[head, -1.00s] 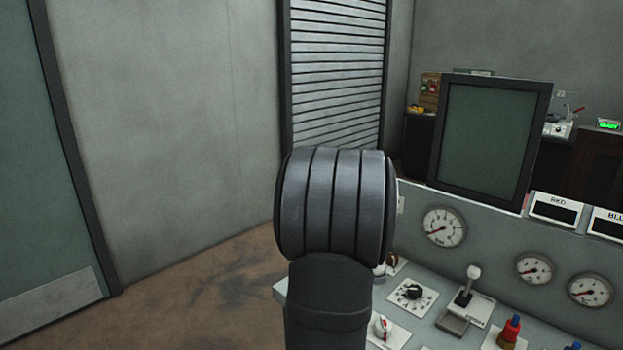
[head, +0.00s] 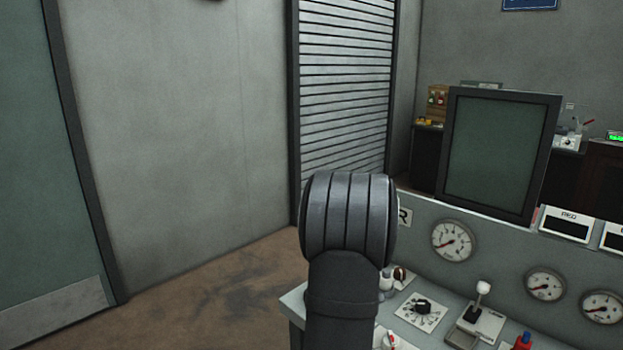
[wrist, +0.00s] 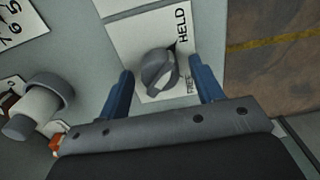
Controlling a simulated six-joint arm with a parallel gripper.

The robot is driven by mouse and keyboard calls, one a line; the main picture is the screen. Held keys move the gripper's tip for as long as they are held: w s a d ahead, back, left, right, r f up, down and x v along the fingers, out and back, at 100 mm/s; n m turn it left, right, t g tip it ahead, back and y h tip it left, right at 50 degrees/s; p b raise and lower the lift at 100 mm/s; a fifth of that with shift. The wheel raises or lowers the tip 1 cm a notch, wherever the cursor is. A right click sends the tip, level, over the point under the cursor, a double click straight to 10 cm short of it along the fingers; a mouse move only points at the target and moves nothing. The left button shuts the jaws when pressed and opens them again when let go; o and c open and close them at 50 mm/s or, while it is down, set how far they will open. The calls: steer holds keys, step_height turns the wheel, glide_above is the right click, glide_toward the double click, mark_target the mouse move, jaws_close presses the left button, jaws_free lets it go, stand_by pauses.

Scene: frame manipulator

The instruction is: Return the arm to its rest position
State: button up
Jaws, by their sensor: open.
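My gripper (wrist: 160,66) shows in the wrist view with its two blue fingers apart. A grey rotary knob (wrist: 159,74) on a white plate (wrist: 128,32) appears between the fingers. The fingers look clear of it on both sides, though the height above the panel is hard to judge. The plate reads HELD and FREE, and the knob's dark pointer is at the HELD end. In the head view my own arm stands in front of the panel, and the gripper is hidden.
The console (head: 415,240) carries gauges, a dial (head: 422,308), a lever (head: 478,308) and a dark screen (head: 497,155). A white cylindrical control (wrist: 38,107) is left of the gripper in the wrist view. Brown floor (head: 215,290) lies open left of the console.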

steer(key=shift+r, duration=0.15)
step_height(320, 180, up, 17)
step_height(320, 180, down, 18)
steer(key=shift+r, duration=0.25)
steer(key=m, duration=0.4)
steer(key=shift+r, duration=0.1)
steer(key=m, duration=0.4)
steer(key=shift+m, duration=0.4)
steer(key=m, duration=0.3)
steer(key=shift+m, duration=0.4)
steer(key=m, duration=0.4)
steer(key=shift+r, duration=0.1)
stand_by(1.9)
